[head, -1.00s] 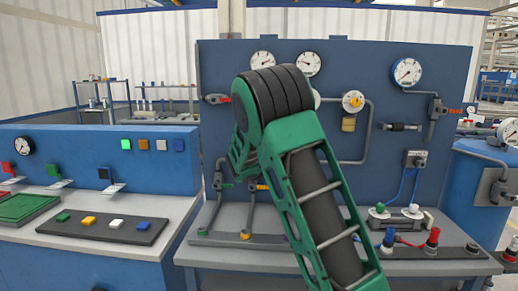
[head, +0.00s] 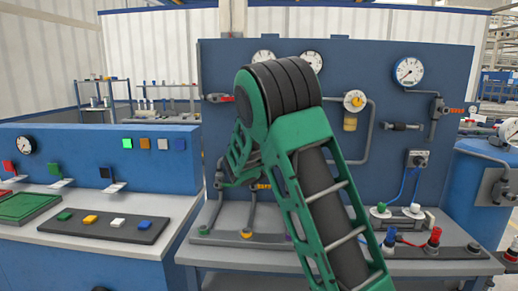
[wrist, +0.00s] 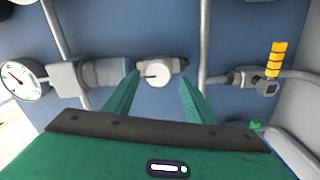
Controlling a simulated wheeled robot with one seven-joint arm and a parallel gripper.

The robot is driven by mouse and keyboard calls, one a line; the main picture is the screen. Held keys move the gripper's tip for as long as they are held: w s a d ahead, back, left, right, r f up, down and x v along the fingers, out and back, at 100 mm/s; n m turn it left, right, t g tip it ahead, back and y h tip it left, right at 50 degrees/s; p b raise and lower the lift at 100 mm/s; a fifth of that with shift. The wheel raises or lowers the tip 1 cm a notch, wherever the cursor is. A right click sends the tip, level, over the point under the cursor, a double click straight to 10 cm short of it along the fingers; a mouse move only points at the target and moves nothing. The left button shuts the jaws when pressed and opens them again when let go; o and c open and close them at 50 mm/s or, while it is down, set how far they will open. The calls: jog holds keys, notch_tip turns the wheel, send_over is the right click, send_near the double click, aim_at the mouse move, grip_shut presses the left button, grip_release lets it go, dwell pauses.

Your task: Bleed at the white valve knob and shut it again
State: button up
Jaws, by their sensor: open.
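In the wrist view, a round white knob (wrist: 159,74) sits on a grey pipe fitting against the blue panel. A short dark mark shows at its left side. My gripper (wrist: 160,78) is open, its two green fingers pointing at the panel, with the knob between their tips in the picture. I cannot tell whether a finger touches it. In the head view, my arm's green elbow hides my gripper and the panel area behind it, and this knob cannot be made out there.
In the wrist view, a gauge (wrist: 20,81) is at the left and an orange-handled valve (wrist: 275,62) at the right. In the head view, a cream round fitting (head: 354,100) sits above a yellow cup, right of my arm. Pipes and a grey bench (head: 215,222) lie below.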

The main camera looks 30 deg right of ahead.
jog(key=v, duration=0.8)
jog(key=shift+a, duration=0.15)
